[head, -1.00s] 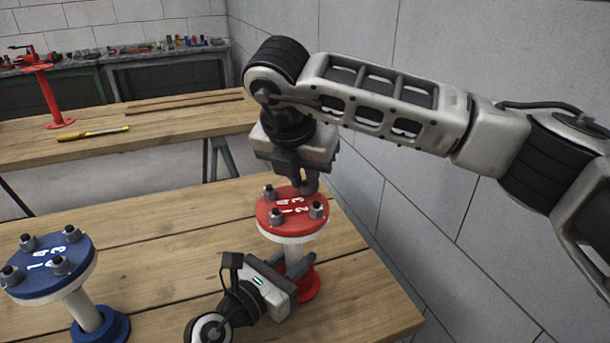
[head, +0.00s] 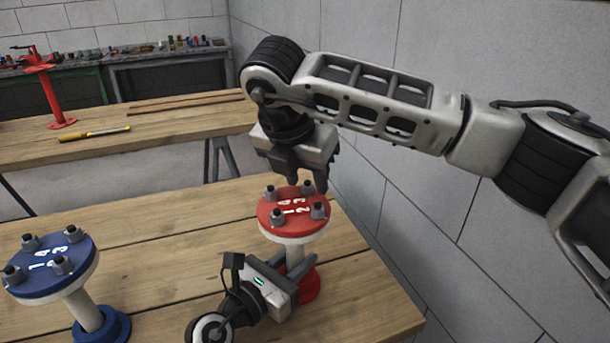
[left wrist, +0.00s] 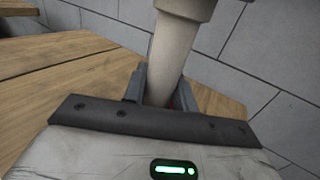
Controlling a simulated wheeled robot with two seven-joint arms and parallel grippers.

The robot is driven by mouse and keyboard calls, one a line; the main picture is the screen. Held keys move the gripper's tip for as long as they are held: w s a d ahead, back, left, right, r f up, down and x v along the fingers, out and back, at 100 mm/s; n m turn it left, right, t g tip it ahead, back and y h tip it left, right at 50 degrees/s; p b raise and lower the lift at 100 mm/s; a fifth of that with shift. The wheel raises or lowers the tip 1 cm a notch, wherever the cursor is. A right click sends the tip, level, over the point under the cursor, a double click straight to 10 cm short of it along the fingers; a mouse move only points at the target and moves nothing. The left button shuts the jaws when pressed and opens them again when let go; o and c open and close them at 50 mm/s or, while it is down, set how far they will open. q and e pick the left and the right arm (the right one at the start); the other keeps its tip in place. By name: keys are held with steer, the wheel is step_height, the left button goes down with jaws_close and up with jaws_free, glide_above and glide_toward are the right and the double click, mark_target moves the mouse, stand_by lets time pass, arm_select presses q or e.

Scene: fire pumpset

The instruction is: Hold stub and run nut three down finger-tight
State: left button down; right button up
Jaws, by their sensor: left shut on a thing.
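The red-topped stub (head: 293,207) stands on the near table, its disc marked 1 to 4 with a nut on a stud by each number. Its white pipe (left wrist: 176,50) runs down to a red base (head: 309,288). My left gripper (head: 294,268) is shut on the pipe below the disc; in the left wrist view its fingers (left wrist: 161,88) sit on either side of the pipe. My right gripper (head: 308,180) points down just above nut three (head: 308,192), its two fingers apart and nothing seen between them.
A blue-topped stub (head: 50,265) with several nuts stands at the left of the near table. A yellow-handled tool (head: 94,133) and a red stand (head: 52,98) are on the far table. The grey wall is close on the right. The table between the two stubs is clear.

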arm_select(q)
steer(key=shift+f, duration=0.1)
arm_select(e)
steer(key=shift+r, duration=0.1)
steer(key=v, duration=1.1)
steer(key=shift+r, duration=0.4)
steer(key=shift+s+a, duration=0.1)
steer(key=shift+s, duration=0.05)
arm_select(q)
steer(key=c, duration=1)
jaws_free()
steer(key=shift+c, duration=0.2)
